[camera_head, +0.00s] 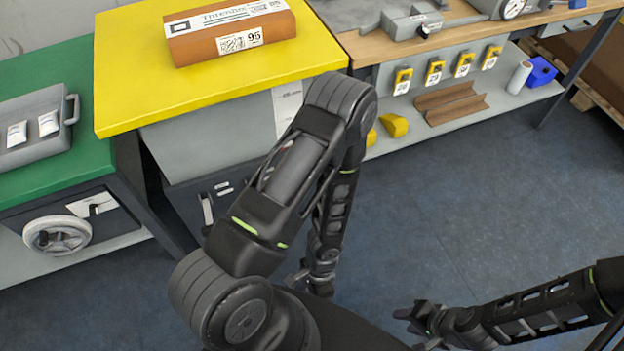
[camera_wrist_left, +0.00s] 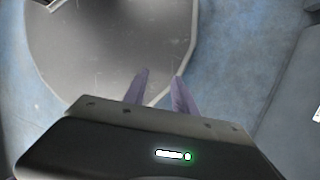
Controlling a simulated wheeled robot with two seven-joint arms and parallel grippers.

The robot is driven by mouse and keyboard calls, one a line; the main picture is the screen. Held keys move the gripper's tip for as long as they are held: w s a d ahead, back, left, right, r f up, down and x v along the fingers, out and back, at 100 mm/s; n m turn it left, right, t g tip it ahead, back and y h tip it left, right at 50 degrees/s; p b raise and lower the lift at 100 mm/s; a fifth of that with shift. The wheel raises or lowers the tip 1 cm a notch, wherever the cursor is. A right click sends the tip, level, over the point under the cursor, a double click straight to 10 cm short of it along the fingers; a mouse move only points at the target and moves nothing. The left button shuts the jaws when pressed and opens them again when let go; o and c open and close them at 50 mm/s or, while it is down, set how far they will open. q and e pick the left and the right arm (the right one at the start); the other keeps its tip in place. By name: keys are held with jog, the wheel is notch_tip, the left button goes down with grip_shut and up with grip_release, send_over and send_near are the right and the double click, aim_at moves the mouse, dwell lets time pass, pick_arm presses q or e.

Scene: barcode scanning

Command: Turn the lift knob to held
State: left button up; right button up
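I cannot make out for sure which part is the lift knob. A grey handwheel (camera_head: 57,234) sits under the green bench at the left, with a pale lever plate (camera_head: 92,205) beside it. A small pale handle (camera_head: 207,208) shows on the grey front below the yellow table. My left gripper (camera_head: 310,284) hangs low near my body, away from these. In the left wrist view its two fingers (camera_wrist_left: 160,88) stand apart with nothing between them. My right gripper (camera_head: 411,325) is at the lower right, open and empty over the floor.
An orange-brown box (camera_head: 230,32) with labels lies on the yellow table (camera_head: 125,75). A grey case (camera_head: 35,130) rests on the green bench (camera_head: 85,75). The wooden bench (camera_head: 375,45) at the back holds grey devices. Blue floor (camera_head: 500,190) is clear at the right.

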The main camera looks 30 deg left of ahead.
pick_arm(q)
jog(key=w+a+f+m+t+y+b, duration=0.1)
jog(key=w+a+f+m+y+b, duration=0.35)
jog(key=a, duration=0.45)
jog(key=w+a+f+m+t+y+b, duration=0.1)
jog(key=w+a+f+m+y+b, duration=0.35)
jog(key=a, duration=0.45)
jog(key=w+a+r+m+t+y+b, duration=0.1)
jog(key=w+m+t, duration=0.3)
jog(key=w, duration=0.7)
jog(key=w+a+r+m+t+y+b, duration=0.1)
jog(key=w+a+r+m+t+b, duration=0.1)
jog(key=w, duration=0.9)
notch_tip(320, 180, up, 2)
jog(key=m+t+b, duration=0.1)
jog(key=m+t, duration=0.1)
jog(key=t, duration=0.1)
jog(key=shift+w+m+t+y, duration=0.3)
jog(key=shift+w+m+y, duration=0.05)
jog(key=shift+m+y, duration=0.05)
jog(key=shift+a, duration=0.2)
jog(key=b+x, duration=0.2)
jog(key=x, duration=0.5)
jog(key=shift+a+f+b, duration=0.15)
jog(key=shift+a+b, duration=0.1)
jog(key=shift+b, duration=0.1)
